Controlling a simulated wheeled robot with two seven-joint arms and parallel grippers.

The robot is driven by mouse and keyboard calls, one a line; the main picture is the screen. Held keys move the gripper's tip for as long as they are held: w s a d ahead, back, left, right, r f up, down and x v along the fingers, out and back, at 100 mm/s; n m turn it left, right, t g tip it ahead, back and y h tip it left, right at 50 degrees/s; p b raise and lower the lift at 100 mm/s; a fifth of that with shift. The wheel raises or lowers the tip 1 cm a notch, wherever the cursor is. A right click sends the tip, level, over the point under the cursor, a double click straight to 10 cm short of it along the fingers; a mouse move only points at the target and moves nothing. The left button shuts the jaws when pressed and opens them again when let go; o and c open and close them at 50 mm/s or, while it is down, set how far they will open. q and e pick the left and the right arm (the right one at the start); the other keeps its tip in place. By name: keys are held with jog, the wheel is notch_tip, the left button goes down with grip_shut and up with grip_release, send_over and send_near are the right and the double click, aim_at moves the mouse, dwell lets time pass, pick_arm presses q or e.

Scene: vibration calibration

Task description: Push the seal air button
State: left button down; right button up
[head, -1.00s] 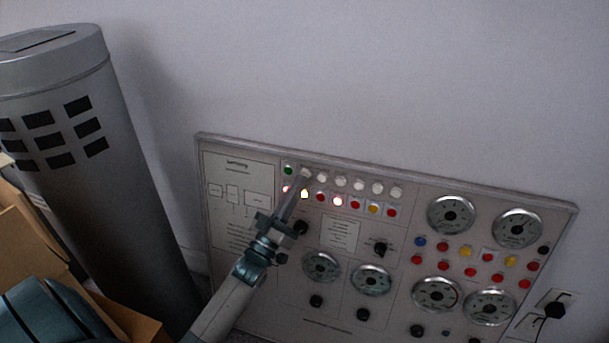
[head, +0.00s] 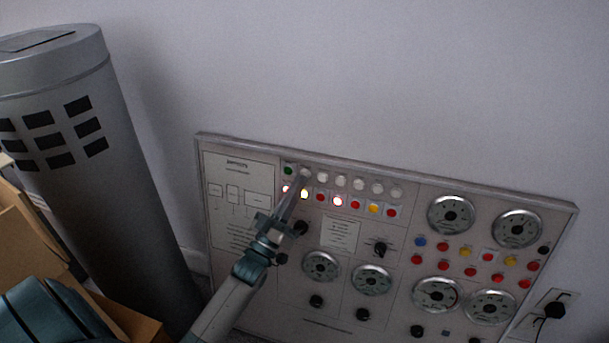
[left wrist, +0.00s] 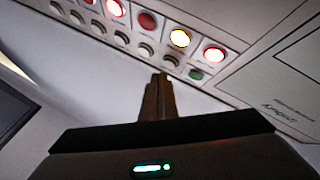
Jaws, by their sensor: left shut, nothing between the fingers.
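The control panel (head: 262,157) leans against the wall. Its top row has a green button (head: 289,170) at the left and several whitish buttons (head: 341,181) to its right. The labels are too small to read, so I cannot tell which one is marked seal air. My left gripper (head: 301,184) is shut and empty, with its tip at the first whitish button (head: 305,172) beside the green one. In the left wrist view the closed fingers (left wrist: 160,82) point at that whitish button (left wrist: 170,62); I cannot tell whether they touch it. My right gripper is not in view.
Below the top row is a row of red and yellow lamps (head: 373,208), some lit. A black knob (head: 301,227) sits close beside my left gripper. Round gauges (head: 371,280) fill the lower and right panel. A grey cylinder (head: 110,190) and cardboard boxes (head: 30,232) stand at the left.

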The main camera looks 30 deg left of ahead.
pick_arm(q)
jog(key=shift+w, duration=0.15)
jog(key=shift+w+a, duration=0.1)
jog(key=shift+w, duration=0.15)
jog(key=shift+w+a+f, duration=0.1)
jog(key=shift+w+f, duration=0.05)
jog(key=shift+w, duration=0.2)
dwell(0.8)
jog(key=shift+s, duration=0.15)
dwell(0.3)
jog(key=shift+s+d+p, duration=0.25)
jog(key=shift+s+p, duration=0.1)
jog(key=shift+s, duration=0.25)
jog(key=s+p, duration=0.1)
jog(key=s+r+p, duration=0.1)
jog(key=s, duration=0.1)
jog(key=s+d+p, duration=0.1)
jog(key=shift+s+r, duration=0.15)
jog(key=shift+s, duration=0.25)
